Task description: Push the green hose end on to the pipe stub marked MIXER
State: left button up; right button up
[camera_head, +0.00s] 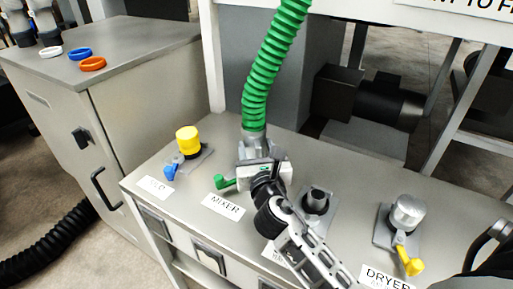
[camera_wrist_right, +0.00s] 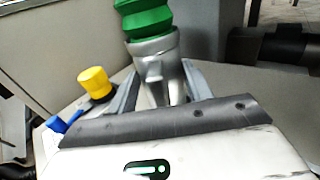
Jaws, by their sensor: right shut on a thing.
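The green ribbed hose (camera_head: 272,60) hangs from above and ends in a grey cuff (camera_head: 253,143). My right gripper (camera_head: 256,160) is shut on this cuff, above the bench at the MIXER label (camera_head: 223,206). In the right wrist view the grey cuff (camera_wrist_right: 155,62) stands nearly upright between the two fingers. A green lever (camera_head: 225,182) shows beside the gripper, behind the label. The MIXER stub itself is hidden by my gripper and the cuff, so I cannot tell whether the cuff touches it. My left gripper is not in view.
A yellow-capped stub (camera_head: 187,140) with a blue lever stands left. To the right are an open dark stub (camera_head: 315,200) and a silver-topped stub (camera_head: 407,212) with a yellow lever at DRYER. Loose rings (camera_head: 92,64) lie on the left cabinet (camera_head: 125,45).

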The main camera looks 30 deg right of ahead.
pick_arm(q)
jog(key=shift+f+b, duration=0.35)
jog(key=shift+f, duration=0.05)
pick_arm(e)
jog(key=shift+f, duration=0.5)
